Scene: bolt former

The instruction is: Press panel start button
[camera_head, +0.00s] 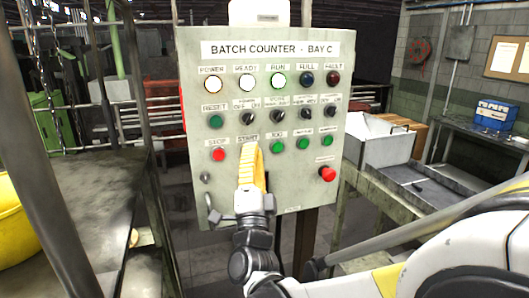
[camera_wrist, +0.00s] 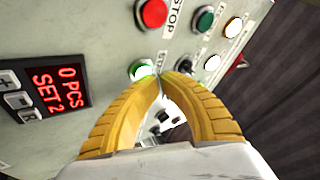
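The grey control panel (camera_head: 300,205) reads "BATCH COUNTER - BAY C" and faces me. Its START label (camera_head: 247,139) shows just above my gripper (camera_head: 251,147), whose yellow fingers hide the button below it in the head view. In the wrist view, a green, bright-looking start button (camera_wrist: 142,71) shows just left of the fingertips of my gripper (camera_wrist: 163,75). The fingers are closed tip to tip with nothing visible between them. The tips are at or very near the panel; I cannot tell whether they touch the button. The red stop button (camera_head: 219,155) is left of my gripper.
The POWER (camera_head: 212,83), READY (camera_head: 247,82) and RUN (camera_head: 279,82) lamps are lit. A green jog button (camera_head: 278,148) is close on the right, and a larger red button (camera_head: 327,174) lower right. A display (camera_wrist: 58,90) reads "0 PCS SET 2".

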